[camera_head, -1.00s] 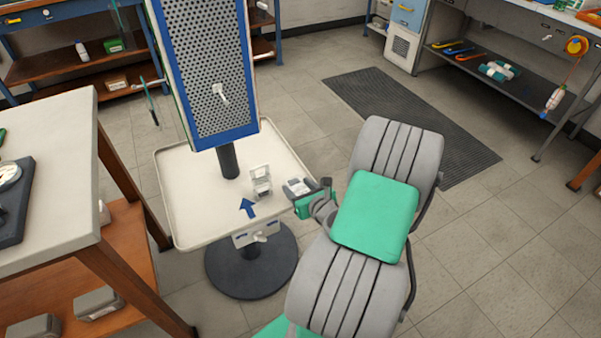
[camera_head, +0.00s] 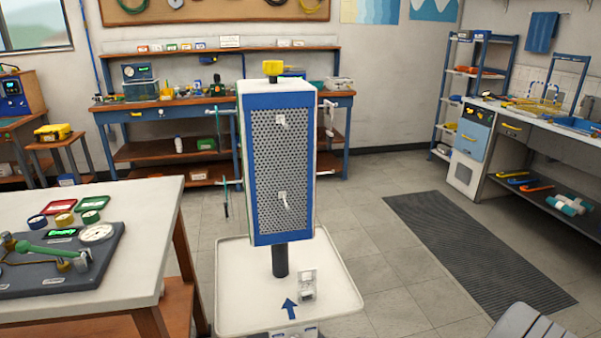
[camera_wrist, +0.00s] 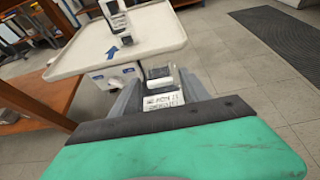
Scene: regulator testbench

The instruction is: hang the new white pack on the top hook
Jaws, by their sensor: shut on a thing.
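My gripper (camera_wrist: 160,84) is shut on a white pack with a printed label (camera_wrist: 164,97), seen between its grey fingers in the wrist view. It holds the pack in front of the white tray's edge. The head view does not show my gripper. There, a blue-framed perforated panel stands on a post, with an upper white hook (camera_head: 281,120) and a lower white hook (camera_head: 283,197) on its front. I see no pack on the upper hook. The lower hook's details are too small to tell.
A white tray (camera_head: 235,300) surrounds the post, with a blue arrow and a small white-and-grey object (camera_head: 308,284) on it; the object also shows in the wrist view (camera_wrist: 116,18). A table (camera_head: 150,215) with a gauge board stands left. Floor to the right is open.

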